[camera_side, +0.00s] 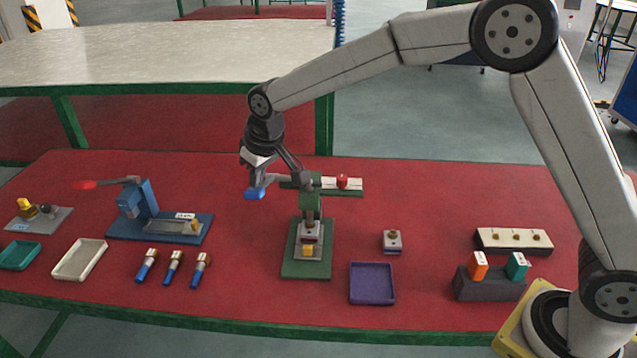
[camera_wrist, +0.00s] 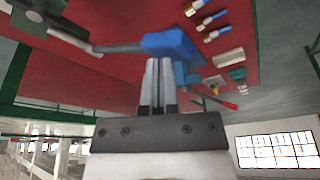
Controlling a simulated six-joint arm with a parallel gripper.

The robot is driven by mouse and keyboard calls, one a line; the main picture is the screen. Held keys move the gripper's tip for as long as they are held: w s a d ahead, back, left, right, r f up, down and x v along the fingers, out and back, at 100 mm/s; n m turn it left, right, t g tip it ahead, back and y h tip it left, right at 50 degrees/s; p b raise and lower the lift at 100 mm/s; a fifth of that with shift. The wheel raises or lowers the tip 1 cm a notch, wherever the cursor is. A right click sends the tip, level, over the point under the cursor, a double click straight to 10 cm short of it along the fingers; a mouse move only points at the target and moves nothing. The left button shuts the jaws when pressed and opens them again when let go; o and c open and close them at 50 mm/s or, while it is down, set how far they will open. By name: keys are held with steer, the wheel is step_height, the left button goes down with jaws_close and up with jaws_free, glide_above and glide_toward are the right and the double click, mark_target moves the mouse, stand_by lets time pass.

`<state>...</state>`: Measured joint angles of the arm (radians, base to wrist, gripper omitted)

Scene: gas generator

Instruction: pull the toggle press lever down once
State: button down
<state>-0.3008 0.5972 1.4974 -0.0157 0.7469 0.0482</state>
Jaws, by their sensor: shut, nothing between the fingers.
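The toggle press (camera_side: 309,240) stands on a green base in the middle of the red table. Its grey lever runs left from the top of the column, nearly level, to a blue handle (camera_side: 255,193). In the wrist view the blue handle (camera_wrist: 172,43) lies just beyond my fingertips, with the grey lever rod (camera_wrist: 118,47) running off left. My gripper (camera_side: 258,182) is shut and empty, pointing down right above the handle. The fingertips (camera_wrist: 160,62) look to be at or very near the handle; I cannot tell whether they touch. A gold part (camera_side: 308,250) sits under the press ram.
A blue fixture (camera_side: 139,200) with a red-tipped lever (camera_side: 85,185) stands left. Several blue-handled pieces (camera_side: 173,268) and a cream tray (camera_side: 80,259) lie front left. A purple tray (camera_side: 372,284) and a dark block (camera_side: 488,284) are right. A white strip with a red knob (camera_side: 342,182) is behind the press.

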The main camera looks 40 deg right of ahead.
mark_target(259, 191)
steer(key=shift+s+a+f, duration=0.25)
steer(key=shift+s+f, duration=0.05)
steer(key=shift+f, duration=0.5)
steer(key=shift+s+a+f, duration=0.15)
steer(key=shift+f, duration=0.5)
steer(key=shift+s+a+f, duration=0.15)
steer(key=shift+f, duration=0.45)
